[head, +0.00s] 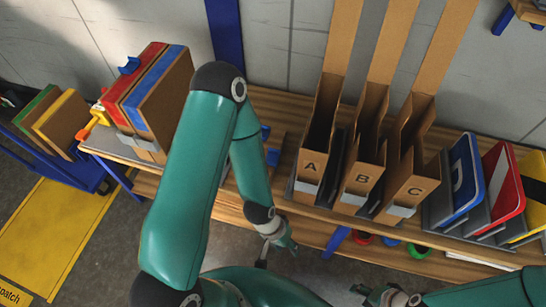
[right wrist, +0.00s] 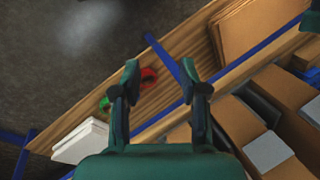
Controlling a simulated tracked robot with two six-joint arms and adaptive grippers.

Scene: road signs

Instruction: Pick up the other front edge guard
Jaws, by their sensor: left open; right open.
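Grey edge pieces, which look like edge guards, show at the lower fronts of the cardboard bins: one at A (head: 306,187), one at B (head: 353,199) and one at C (head: 401,211). Another grey piece (head: 138,142) sits on the lower front edge of the red, blue and brown stack at the left. I cannot tell which is the other front edge guard. My left gripper (head: 280,236) is open, in front of the bench, left of bin A. My right gripper (head: 374,296) is open and low in front of the bench; its empty fingers show in the right wrist view (right wrist: 163,88).
Blue, red and yellow sign plates (head: 503,185) stand in grey holders at the right. Coloured rings (head: 418,251) lie on the lower shelf. A yellow floor mat (head: 50,235) and a blue cart (head: 80,175) are at the left. My left arm hides part of the bench.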

